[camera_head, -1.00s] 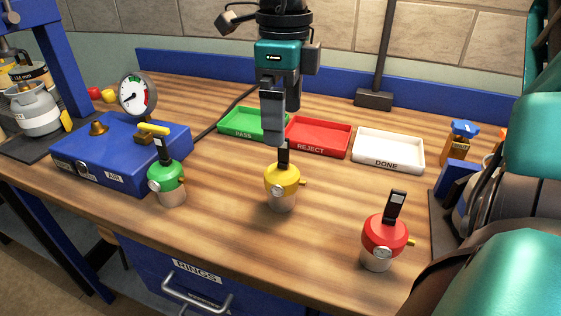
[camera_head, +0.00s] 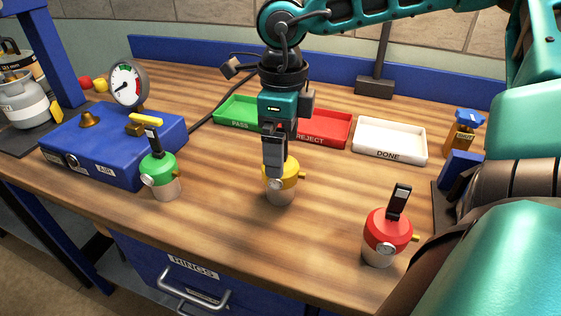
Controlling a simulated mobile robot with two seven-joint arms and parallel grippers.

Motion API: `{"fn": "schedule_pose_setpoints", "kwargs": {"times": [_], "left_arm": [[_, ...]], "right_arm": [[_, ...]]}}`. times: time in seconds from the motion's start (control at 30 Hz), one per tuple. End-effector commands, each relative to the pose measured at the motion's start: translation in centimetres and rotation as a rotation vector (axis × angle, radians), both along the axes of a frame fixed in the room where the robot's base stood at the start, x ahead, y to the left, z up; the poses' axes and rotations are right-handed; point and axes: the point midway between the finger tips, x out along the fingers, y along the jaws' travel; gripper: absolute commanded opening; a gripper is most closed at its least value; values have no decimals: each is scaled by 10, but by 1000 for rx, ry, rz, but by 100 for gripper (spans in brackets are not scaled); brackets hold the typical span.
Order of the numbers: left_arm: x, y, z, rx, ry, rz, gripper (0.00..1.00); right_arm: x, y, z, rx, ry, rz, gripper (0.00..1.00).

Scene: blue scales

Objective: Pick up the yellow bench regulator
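The yellow bench regulator (camera_head: 290,178) stands upright on the wooden bench, in the middle of the head view. It has a silvery base and a small dial on its front. My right gripper (camera_head: 274,172) points straight down at it, and its near finger overlaps the top of the yellow body. The regulator's black top tab is hidden behind that finger. The fingers line up in this view, so I cannot tell whether they are apart or touching the tab. My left gripper is not in view.
A green regulator (camera_head: 161,175) stands left and a red one (camera_head: 387,236) stands front right. Behind are the green PASS tray (camera_head: 238,122), red REJECT tray (camera_head: 323,141) and white DONE tray (camera_head: 391,153). A blue box with a gauge (camera_head: 105,160) is at left.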

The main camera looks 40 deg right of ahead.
Motion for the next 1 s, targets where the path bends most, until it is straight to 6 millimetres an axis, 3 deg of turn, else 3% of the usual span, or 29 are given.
{"fn": "schedule_pose_setpoints", "kwargs": {"times": [0.2, 0.53, 1.0], "left_arm": [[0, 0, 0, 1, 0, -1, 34], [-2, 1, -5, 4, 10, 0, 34], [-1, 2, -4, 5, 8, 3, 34]], "right_arm": [[-1, -2, -29, 1, 3, -1, 98], [-1, -2, -34, -1, -1, -2, 98], [-1, -2, -34, -1, -1, -2, 53]]}}
